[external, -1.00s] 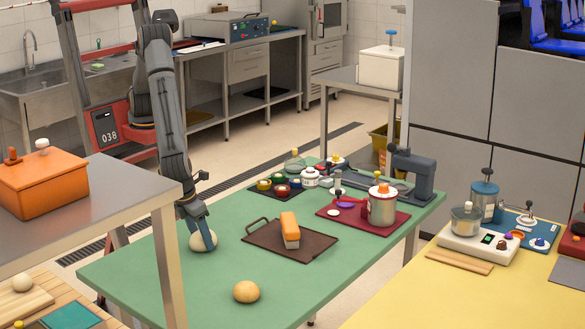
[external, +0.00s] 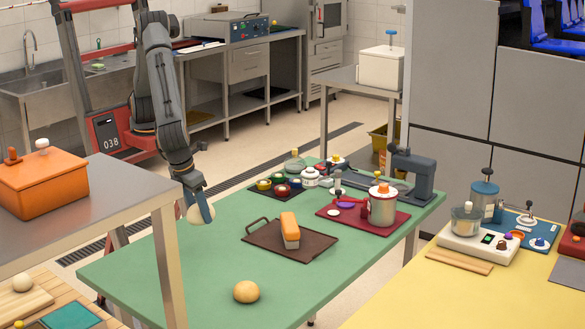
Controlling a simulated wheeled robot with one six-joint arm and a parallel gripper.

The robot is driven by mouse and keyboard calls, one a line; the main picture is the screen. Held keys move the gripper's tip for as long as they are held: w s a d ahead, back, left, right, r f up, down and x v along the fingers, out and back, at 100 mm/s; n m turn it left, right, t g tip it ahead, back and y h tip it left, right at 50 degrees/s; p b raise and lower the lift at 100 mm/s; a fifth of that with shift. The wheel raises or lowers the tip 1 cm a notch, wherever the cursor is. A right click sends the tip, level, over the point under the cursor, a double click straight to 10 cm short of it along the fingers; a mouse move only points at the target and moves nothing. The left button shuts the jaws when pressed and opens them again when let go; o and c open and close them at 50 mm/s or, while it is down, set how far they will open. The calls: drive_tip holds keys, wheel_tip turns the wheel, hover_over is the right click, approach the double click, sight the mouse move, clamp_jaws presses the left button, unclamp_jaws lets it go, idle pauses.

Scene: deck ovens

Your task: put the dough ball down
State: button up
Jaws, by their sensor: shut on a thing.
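My gripper (external: 199,205) is shut on a pale dough ball (external: 201,214) over the left part of the green table (external: 225,263). The ball looks raised a little above the table top. The gripper's fingers cover part of the ball. A tan bun-like ball (external: 246,291) lies on the green table near its front edge, apart from my gripper. Another pale ball (external: 22,283) sits on a wooden board at the lower left.
A dark brown tray (external: 262,238) with an orange and white block (external: 289,230) lies right of my gripper. A steel shelf (external: 120,185) with an orange box (external: 42,183) stands at the left. Green table surface is clear left of the tan ball.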

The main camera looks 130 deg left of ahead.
drive_tip(key=shift+w+d+r+m, duration=0.2)
drive_tip(key=shift+d+r+m, duration=0.1)
drive_tip(key=shift+d, duration=0.05)
drive_tip(key=w+d+m+t+h+b, duration=0.25)
drive_tip(key=w+d+m, duration=0.45)
drive_tip(key=d+m, duration=0.7)
drive_tip(key=shift+m+h, duration=0.25)
drive_tip(key=shift+m, duration=0.25)
drive_tip(key=f+p, duration=0.1)
drive_tip(key=f, duration=0.2)
drive_tip(key=a+f+p, duration=0.1)
drive_tip(key=f, duration=0.2)
drive_tip(key=f+p, duration=0.1)
drive_tip(key=f, duration=0.2)
drive_tip(key=shift+a+f, duration=0.15)
drive_tip(key=shift+f, duration=0.1)
drive_tip(key=shift+f, duration=0.1)
drive_tip(key=o, duration=1.1)
drive_tip(key=shift+o, duration=0.2)
